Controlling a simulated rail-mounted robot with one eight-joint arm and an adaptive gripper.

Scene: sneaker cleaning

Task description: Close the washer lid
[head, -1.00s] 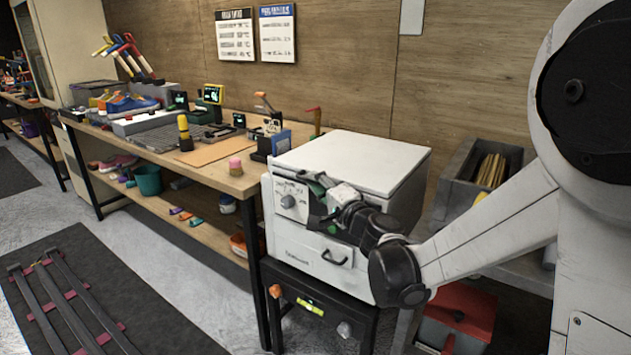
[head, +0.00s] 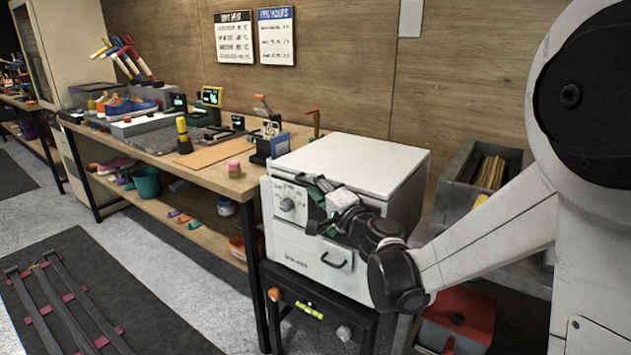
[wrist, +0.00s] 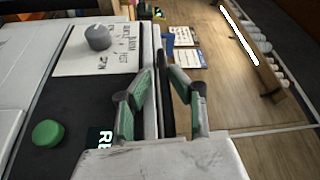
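The washer (head: 308,247) is a white box with a dial and a front handle, on a dark stand in the head view. Its white lid (head: 352,160) lies flat across the top, with no clear gap visible. My gripper (head: 318,205) is at the upper front of the washer, right of the dial, just below the lid's front edge. In the wrist view, the fingers of my gripper (wrist: 160,82) stand apart on either side of a narrow light and dark edge. The dial (wrist: 97,38) and a green button (wrist: 48,133) show at left. Finger contact is unclear.
A wooden workbench (head: 212,157) with shoes and tools stands left of the washer. A grey bin (head: 457,193) stands to its right, and a red box (head: 462,315) is low at right. Dark mats lie on the floor at left.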

